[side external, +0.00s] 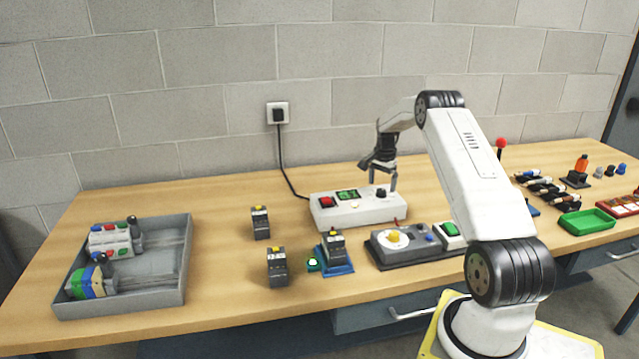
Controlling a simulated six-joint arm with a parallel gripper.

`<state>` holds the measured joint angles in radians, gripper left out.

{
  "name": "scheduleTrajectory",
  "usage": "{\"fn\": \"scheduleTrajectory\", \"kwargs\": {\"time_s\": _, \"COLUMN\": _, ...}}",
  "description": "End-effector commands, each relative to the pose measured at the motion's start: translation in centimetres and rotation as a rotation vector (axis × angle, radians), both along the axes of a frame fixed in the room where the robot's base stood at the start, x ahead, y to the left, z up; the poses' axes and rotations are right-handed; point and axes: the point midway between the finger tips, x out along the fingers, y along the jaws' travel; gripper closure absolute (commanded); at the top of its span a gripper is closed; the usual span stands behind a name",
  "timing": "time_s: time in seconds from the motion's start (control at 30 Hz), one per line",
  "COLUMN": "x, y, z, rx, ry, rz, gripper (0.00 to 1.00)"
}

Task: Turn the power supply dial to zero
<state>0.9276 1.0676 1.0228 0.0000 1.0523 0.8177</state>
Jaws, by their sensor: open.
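The power supply (350,214) is a long white box near the middle of the bench, with a red switch (326,201) at its left and a green-lit display (347,194) beside it. Its dark dial (381,192) is at the right end of the top. My gripper (382,186) points down over that right end, its fingers open around or just beside the dial. I cannot tell whether a finger touches it. The dial's marks and the display's digits are too small to read.
In front of the supply are a dark panel (378,256) with a yellow knob and a blue stand (337,268) holding a dark block. A grey tray (185,262) stands at the left. The supply's cable (281,160) runs to a wall socket.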

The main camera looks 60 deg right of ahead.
Motion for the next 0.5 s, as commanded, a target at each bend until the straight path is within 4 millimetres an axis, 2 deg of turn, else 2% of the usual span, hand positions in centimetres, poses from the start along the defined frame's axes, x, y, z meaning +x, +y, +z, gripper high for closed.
{"fn": "scheduleTrajectory", "kwargs": {"time_s": 0.5, "x": 0.0, "y": 0.0, "z": -1.8, "rx": 0.0, "ry": -0.001, "rz": 0.0, "gripper": 0.0}}
